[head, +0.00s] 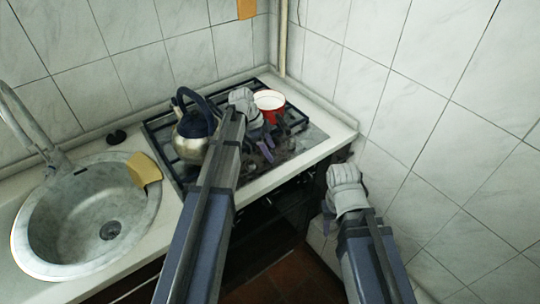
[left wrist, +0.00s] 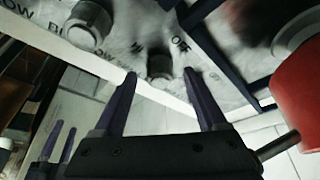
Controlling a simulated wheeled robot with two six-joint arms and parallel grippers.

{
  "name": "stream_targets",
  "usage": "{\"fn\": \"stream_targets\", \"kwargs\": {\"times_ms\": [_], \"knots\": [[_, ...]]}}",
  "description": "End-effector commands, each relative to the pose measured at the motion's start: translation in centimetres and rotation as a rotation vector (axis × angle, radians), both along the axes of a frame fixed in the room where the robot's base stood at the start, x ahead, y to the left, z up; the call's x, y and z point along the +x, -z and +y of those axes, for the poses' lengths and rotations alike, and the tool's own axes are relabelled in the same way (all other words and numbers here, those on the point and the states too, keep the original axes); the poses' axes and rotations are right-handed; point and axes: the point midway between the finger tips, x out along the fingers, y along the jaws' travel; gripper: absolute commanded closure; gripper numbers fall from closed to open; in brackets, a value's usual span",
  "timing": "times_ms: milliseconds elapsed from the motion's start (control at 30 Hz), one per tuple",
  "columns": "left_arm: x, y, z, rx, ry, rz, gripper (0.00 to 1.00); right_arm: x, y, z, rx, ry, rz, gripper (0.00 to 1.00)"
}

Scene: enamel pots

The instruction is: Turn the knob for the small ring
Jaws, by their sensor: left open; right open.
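My left gripper (head: 265,150) is over the right part of the hob (head: 312,142) in the head view. An "OFF" mark shows beside this knob. A second knob (left wrist: 88,24) is to its left, with "LOW" lettering nearby. Which knob serves the small ring cannot be told.
A red pot (head: 270,101) stands on the back right of the hob, close beside my left gripper in the wrist view. A steel kettle (head: 192,133) stands on the left. A tiled wall closes the right side.

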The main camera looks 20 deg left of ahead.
Motion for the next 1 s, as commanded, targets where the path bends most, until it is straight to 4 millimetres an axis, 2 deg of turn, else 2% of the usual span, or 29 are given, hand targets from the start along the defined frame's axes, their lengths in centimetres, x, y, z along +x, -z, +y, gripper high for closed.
{"fn": "stream_targets", "kwargs": {"times_ms": [33,333,900,1000], "knots": [[0.02,0.48,-0.13,0.0,0.0,0.0,0.26,0.0,0.47,0.0,0.0,0.0,0.0,0.5],[0.05,0.38,-0.18,0.0,0.0,0.0,0.27,0.0,0.38,0.0,0.0,0.0,0.0,0.5],[0.04,0.38,-0.17,0.0,0.0,0.0,0.91,0.0,0.38,0.0,0.0,0.0,0.0,0.5],[0.03,0.38,-0.17,0.0,0.0,0.0,1.0,0.0,0.38,0.0,0.0,0.0,0.0,0.5]]}}
